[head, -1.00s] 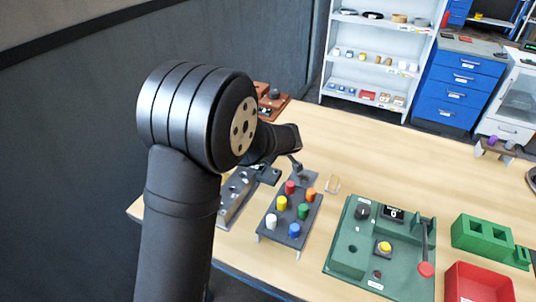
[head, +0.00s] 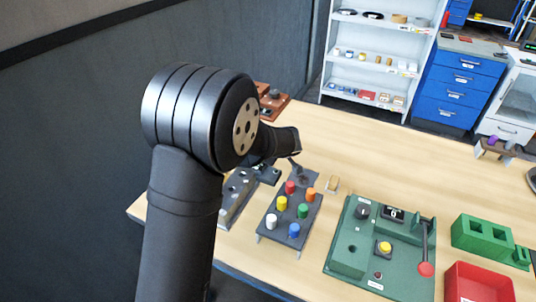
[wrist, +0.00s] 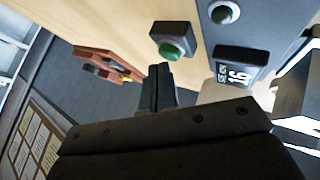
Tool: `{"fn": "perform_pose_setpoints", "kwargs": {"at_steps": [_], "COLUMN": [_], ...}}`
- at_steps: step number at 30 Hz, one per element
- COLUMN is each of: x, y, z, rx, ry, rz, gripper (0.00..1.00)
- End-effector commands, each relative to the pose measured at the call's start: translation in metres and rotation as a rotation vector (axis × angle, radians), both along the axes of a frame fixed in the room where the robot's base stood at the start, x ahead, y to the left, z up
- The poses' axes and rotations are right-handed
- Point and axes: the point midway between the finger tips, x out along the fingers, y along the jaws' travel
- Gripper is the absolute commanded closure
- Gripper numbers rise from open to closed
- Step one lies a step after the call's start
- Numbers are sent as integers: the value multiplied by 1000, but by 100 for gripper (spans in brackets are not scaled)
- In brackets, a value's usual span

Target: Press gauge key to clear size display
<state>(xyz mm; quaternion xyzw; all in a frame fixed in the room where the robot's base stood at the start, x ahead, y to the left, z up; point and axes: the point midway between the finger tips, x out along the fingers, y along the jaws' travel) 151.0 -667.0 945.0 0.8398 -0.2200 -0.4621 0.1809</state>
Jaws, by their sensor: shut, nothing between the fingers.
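In the wrist view, my gripper (wrist: 159,70) is shut, with nothing between its fingers. Its tips show just below a green round key (wrist: 172,50) on a small dark housing. I cannot tell whether they touch it. Right of the key, a dark size display (wrist: 240,68) shows the number 16 in white, with small lettering beside it. The display sits by a grey gauge block (wrist: 255,25) with a round hole. In the head view, my arm hides much of this area. A grey block with holes (head: 236,192) shows beside the arm.
In the head view, a dark rack with several coloured pegs (head: 273,222) stands close by on the wooden table. Further right are a green machine panel (head: 350,262) with a red-knobbed lever, a green block (head: 480,236) and a red bin (head: 478,285). The table behind them is mostly clear.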

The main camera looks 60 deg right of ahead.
Motion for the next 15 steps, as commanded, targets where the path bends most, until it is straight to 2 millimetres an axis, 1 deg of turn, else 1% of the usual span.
{"fn": "perform_pose_setpoints", "kwargs": {"at_steps": [15], "x": [0], "y": [0], "z": [-6], "rx": [0], "ry": [0], "rz": [0], "gripper": [100]}}
